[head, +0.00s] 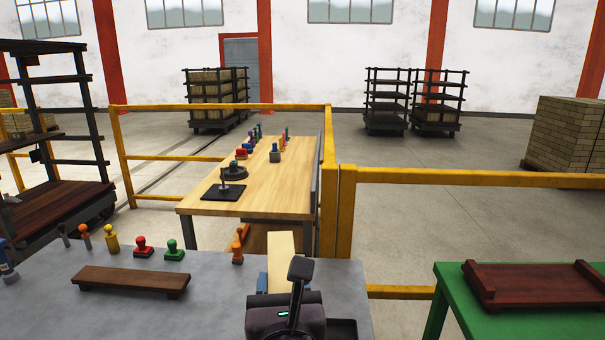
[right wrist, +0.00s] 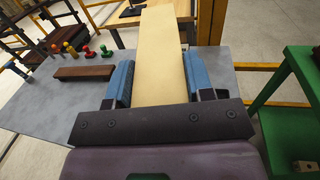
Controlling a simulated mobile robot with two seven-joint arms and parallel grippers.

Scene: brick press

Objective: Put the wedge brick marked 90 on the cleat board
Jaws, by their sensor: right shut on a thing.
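My right gripper (right wrist: 158,82) is shut on a long pale cream brick (right wrist: 163,40), with a blue pad on each side of it. The brick also shows in the head view (head: 282,246), above the right part of the grey table. No mark 90 can be read on it. A dark red board (head: 528,284) with a raised bar at each end lies on the green table at the right. A plain brown board (head: 130,281) stands on the grey table at the left. I cannot tell for certain which is the cleat board. My left gripper is not in view.
Several coloured stamps, such as a red one (head: 143,247) and a green one (head: 174,250), line the back of the grey table (head: 215,300). A yellow rail (head: 450,177) runs behind. A gap separates the grey table from the green table (head: 455,310).

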